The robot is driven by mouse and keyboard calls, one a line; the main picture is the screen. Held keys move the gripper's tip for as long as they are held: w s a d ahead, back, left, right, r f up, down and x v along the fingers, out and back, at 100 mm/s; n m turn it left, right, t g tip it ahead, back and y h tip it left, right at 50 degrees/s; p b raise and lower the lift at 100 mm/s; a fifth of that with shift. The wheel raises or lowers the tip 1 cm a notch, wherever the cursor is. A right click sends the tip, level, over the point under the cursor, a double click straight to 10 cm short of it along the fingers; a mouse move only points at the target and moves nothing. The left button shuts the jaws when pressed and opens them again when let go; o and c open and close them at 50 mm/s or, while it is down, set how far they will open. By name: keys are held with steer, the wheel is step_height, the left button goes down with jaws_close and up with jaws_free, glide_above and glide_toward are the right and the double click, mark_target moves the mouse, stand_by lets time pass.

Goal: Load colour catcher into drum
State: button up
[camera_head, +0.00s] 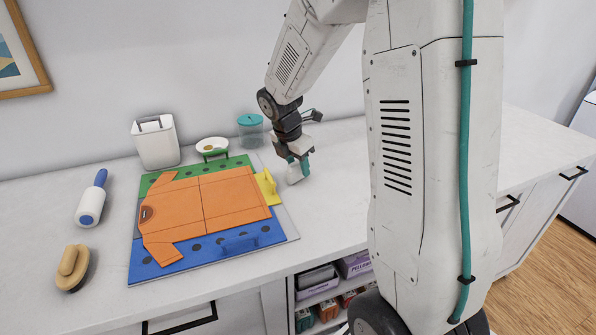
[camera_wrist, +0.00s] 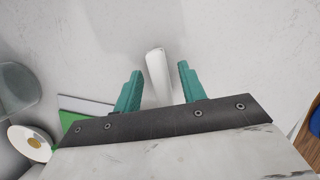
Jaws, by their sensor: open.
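A small white upright item (camera_head: 294,175), which may be the colour catcher, stands on the counter directly below my gripper (camera_head: 299,160). In the wrist view, a slim white rounded-top piece (camera_wrist: 158,72) lies between the two teal fingers of my gripper (camera_wrist: 160,74), with a gap on each side. My gripper is open. From these views I cannot tell how high the fingertips are over the item. The drum is not in view.
Left of my gripper is a folding board (camera_head: 165,265) with an orange shirt (camera_head: 205,205). Behind it stand a white bin (camera_head: 156,143), a bowl (camera_head: 211,146) and a teal-lidded jar (camera_head: 250,131). A lint roller (camera_head: 91,203) and brush (camera_head: 71,268) lie at left. A white appliance (camera_head: 582,200) edges in at right.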

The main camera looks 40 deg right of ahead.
steer(key=shift+x, duration=0.85)
jaws_close()
steer(key=shift+r, duration=0.1)
steer(key=shift+r, duration=0.5)
step_height(320, 180, up, 2)
steer(key=shift+r, duration=0.1)
steer(key=s+a, duration=0.3)
steer(key=s, duration=0.1)
steer(key=s+a+r, duration=0.1)
steer(key=s+a, duration=0.1)
steer(key=s, duration=0.3)
steer(key=s+a, duration=0.3)
steer(key=s, duration=0.1)
steer(key=shift+s+a+r, duration=0.3)
steer(key=shift+s, duration=0.05)
